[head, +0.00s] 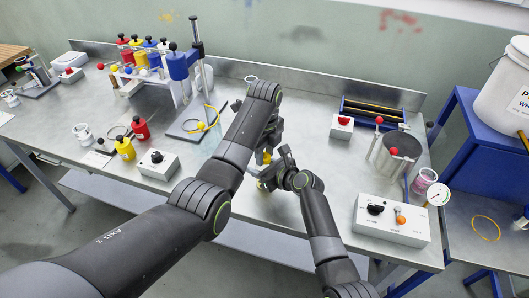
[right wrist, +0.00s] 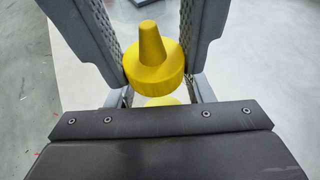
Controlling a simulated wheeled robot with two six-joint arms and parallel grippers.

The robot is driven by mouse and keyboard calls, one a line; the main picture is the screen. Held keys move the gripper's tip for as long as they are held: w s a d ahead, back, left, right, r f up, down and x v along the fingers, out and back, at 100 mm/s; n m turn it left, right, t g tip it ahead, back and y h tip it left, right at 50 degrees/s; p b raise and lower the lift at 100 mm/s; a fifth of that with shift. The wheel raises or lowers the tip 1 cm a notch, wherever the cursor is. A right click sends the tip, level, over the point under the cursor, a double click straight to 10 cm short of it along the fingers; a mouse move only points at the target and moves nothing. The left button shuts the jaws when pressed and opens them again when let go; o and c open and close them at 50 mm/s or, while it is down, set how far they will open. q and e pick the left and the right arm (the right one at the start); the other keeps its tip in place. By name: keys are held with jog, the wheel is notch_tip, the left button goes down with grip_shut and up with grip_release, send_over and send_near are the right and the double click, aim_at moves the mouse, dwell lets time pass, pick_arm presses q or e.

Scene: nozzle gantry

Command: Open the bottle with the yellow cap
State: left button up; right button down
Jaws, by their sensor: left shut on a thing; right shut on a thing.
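In the right wrist view the yellow cap (right wrist: 158,66), a ridged disc with a cone nozzle, sits between the fingers of my right gripper (right wrist: 152,62), which is shut on it. A second yellow patch (right wrist: 162,101) shows just below it, mostly hidden. In the head view my right gripper (head: 268,178) is low over the middle bench, close to my left gripper (head: 268,145). Yellow shows at both grippers. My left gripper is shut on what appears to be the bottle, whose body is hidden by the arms. Whether cap and bottle are joined I cannot tell.
A rack of coloured bottles (head: 150,62) and a blue-headed stand (head: 180,66) are at back left. A grey box with a black knob (head: 157,163) stands left. A beaker (head: 398,150) and a white control box (head: 392,219) are on the right. Bare bench lies around the grippers.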

pick_arm(q)
jog(key=n, duration=0.3)
jog(key=o, duration=1.1)
jog(key=shift+r, duration=0.1)
notch_tip(320, 180, up, 4)
jog(key=shift+r, duration=0.15)
jog(key=shift+c, duration=0.3)
notch_tip(320, 180, up, 3)
jog(key=m, duration=0.3)
jog(key=shift+r, duration=0.1)
jog(key=shift+f, duration=3.9)
jog(key=shift+c, duration=0.5)
